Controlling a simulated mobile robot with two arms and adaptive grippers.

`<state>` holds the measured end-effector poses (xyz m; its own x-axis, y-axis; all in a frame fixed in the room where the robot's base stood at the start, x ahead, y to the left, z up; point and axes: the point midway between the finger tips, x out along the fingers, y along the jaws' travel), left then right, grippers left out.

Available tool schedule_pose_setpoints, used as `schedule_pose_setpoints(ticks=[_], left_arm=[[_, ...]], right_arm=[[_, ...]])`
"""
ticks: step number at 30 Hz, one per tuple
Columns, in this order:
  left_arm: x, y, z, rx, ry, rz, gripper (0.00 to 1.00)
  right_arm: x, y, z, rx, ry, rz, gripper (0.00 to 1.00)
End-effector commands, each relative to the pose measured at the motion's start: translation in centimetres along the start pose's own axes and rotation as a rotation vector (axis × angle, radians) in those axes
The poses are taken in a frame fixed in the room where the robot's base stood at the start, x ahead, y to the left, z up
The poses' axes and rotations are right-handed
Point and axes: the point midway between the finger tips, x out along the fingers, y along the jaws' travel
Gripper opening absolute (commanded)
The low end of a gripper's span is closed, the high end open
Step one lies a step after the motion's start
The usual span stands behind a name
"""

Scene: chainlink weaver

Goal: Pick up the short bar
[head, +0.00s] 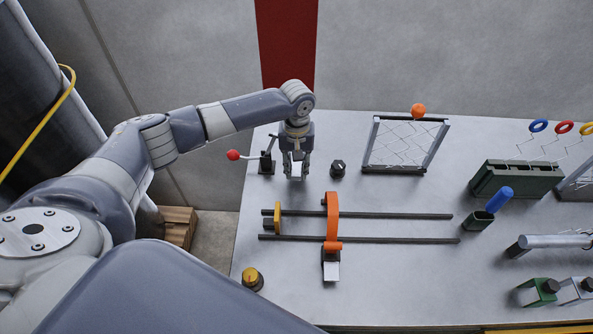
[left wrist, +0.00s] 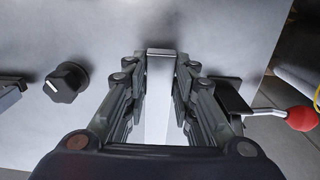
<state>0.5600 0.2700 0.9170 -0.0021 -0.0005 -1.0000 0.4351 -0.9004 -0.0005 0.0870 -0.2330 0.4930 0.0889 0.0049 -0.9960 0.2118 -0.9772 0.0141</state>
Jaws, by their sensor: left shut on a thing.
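My left gripper (head: 296,172) points down over the left part of the table, between the red-knobbed lever and the black knob. In the left wrist view its fingers (left wrist: 160,75) close on both sides of a pale grey, straight bar (left wrist: 157,108), which I take as the short bar. The bar's dark-edged far end shows between the fingertips; its near end is hidden by the gripper body. I cannot tell whether the bar touches the table. My right gripper is not in view.
The red-knobbed lever (head: 233,155) and black knob (head: 338,168) stand close on either side. Two dark rails (head: 400,215) with an orange arch (head: 332,215) lie in front. A wire mesh frame (head: 374,145) stands to the right. A yellow-topped knob (head: 252,278) is near the front left.

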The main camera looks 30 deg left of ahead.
Motion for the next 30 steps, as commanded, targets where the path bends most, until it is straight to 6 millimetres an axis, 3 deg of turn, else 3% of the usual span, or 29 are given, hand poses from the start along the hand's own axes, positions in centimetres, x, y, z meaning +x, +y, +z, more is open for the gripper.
schedule_pose_setpoints(ticks=[18,24,30], left_arm=[[-11.6,0.1,-0.2,0.000,0.007,0.005,0.00],[-14.2,0.1,-0.1,-0.001,0.004,0.004,0.00],[-15.4,0.1,-0.1,0.000,0.004,0.003,0.00]], right_arm=[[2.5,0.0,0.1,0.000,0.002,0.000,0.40],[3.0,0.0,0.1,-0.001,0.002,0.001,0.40],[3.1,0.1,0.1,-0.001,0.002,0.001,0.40]])
